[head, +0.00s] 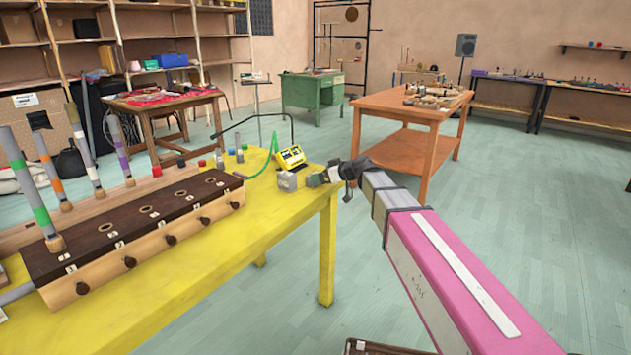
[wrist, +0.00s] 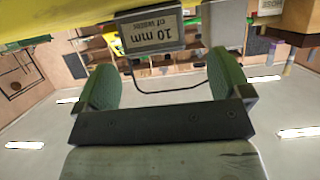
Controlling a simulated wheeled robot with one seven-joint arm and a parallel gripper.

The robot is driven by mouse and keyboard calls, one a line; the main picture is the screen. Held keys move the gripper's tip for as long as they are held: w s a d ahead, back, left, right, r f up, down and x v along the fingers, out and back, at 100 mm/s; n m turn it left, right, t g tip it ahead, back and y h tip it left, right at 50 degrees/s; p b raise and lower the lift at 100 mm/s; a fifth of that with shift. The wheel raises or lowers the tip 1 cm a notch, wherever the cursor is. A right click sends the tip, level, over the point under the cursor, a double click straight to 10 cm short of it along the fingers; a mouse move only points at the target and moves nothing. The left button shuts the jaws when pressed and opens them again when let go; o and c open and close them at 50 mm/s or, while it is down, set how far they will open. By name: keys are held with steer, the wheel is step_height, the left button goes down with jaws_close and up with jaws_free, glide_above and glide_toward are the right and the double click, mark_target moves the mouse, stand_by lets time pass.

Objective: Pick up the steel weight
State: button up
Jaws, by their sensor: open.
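A grey block, which looks like the steel weight (head: 287,181), sits near the right end of the yellow table (head: 225,245). It is just in front of a yellow device (head: 291,157). In the wrist view a dark grey block with a label reading "10 mm" (wrist: 152,33) is at top centre, beyond the gap between my fingers; it seems to be the weight. My gripper (head: 319,178) is open, just right of the block in the head view. Its green-padded fingers also show in the wrist view (wrist: 163,72), with nothing between them. Whether a fingertip touches the block, I cannot tell.
A long brown wooden box (head: 135,235) with tubes fills the table's left part. A green hose (head: 270,155) and small cylinders (head: 220,163) lie behind the block. A lighter grey block (wrist: 222,25) shows beyond the right finger. An orange table (head: 410,107) stands farther back.

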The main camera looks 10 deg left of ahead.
steer(key=x, duration=0.5)
steer(key=shift+w+d+f, duration=0.1)
steer(key=shift+w+f, duration=0.1)
steer(key=shift+w, duration=0.1)
steer(key=c, duration=1.2)
